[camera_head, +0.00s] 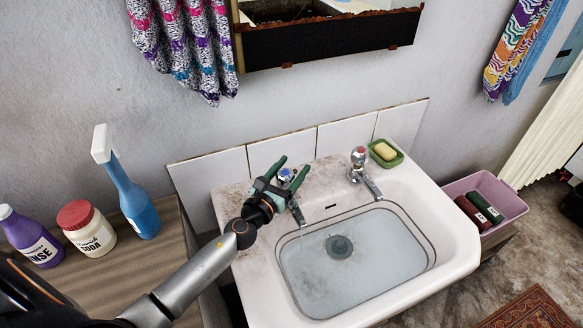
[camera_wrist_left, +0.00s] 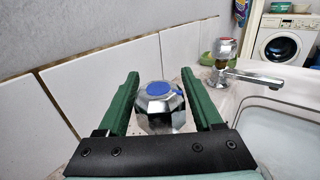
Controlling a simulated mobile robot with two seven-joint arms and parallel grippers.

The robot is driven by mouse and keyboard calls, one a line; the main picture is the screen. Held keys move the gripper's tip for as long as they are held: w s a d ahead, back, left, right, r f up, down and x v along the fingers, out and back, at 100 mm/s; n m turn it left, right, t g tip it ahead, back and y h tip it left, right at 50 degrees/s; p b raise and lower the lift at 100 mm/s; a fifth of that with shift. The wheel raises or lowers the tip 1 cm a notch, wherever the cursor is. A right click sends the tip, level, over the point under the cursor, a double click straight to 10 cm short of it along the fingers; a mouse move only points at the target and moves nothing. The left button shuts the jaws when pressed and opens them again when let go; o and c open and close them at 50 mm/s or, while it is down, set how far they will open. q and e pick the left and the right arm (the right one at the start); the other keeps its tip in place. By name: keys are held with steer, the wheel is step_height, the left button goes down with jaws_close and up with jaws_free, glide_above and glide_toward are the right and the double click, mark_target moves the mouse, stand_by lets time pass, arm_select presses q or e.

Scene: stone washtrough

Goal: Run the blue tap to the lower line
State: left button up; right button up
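The blue tap (camera_head: 285,176) stands at the back left of the white sink (camera_head: 452,232). In the left wrist view its faceted chrome knob with a blue cap (camera_wrist_left: 158,90) sits between my fingers. My left gripper (camera_head: 281,172) has green fingers, spread open on either side of the knob, with a gap on each side. The blue tap's spout (camera_head: 298,213) points into the basin, and a faint thin streak shows below it. The basin looks to hold pale, clear water (camera_head: 350,265) over the drain (camera_head: 339,246). Dark lines run around the basin wall; the water's level against them is hard to tell.
The red tap (camera_head: 358,158) and a green soap dish (camera_head: 399,160) with yellow soap stand to the right. A pink crate (camera_head: 491,188) is beyond. A blue spray bottle (camera_head: 133,197), a red-lidded jar (camera_head: 88,229) and a purple bottle (camera_head: 32,240) stand on the left counter.

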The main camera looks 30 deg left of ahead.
arm_select(q)
steer(key=shift+o, duration=1.1)
steer(key=s+b, duration=0.2)
steer(key=s, duration=1)
steer(key=shift+s+a, duration=0.25)
steer(key=shift+a, duration=0.15)
stand_by(4.9)
